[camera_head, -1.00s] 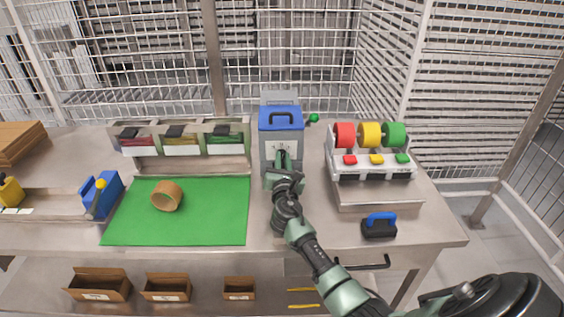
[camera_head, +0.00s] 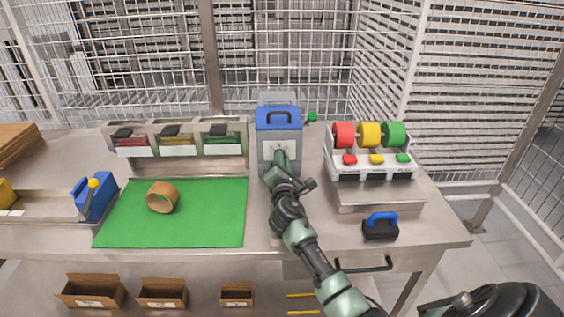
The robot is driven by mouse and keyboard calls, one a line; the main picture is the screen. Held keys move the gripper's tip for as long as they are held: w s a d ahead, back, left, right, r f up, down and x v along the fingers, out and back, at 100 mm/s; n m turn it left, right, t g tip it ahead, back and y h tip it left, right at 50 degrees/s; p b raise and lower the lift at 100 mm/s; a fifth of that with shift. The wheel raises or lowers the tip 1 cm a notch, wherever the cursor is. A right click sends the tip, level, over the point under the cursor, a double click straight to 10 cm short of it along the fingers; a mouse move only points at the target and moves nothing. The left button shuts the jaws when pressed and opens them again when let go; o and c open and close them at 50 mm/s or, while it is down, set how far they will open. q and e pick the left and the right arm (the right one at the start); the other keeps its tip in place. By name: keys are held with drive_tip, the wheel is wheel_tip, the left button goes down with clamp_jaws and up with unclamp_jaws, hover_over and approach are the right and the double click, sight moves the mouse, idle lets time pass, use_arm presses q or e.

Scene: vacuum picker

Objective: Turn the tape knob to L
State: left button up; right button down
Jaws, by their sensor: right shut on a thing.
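A grey box with a blue handled lid (camera_head: 279,120) stands at the back middle of the table. A white label panel (camera_head: 292,150) with small markings is on its front. My right gripper (camera_head: 280,158) is at this panel, shut on the knob there. The gripper and wrist hide the knob and most of the dial, so I cannot read which letter it points to. My left gripper is out of view.
A green mat (camera_head: 205,215) with a tan tape ring (camera_head: 162,197) lies to the left. A rack with red, yellow and green rolls (camera_head: 369,135) stands to the right, with a blue-handled black block (camera_head: 380,226) in front. Open bins (camera_head: 178,142) stand behind the mat.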

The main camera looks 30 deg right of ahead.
idle(0.3)
drive_tip(key=c, duration=1.4)
unclamp_jaws()
drive_tip(key=v, duration=0.8)
drive_tip(key=shift+w, duration=0.1)
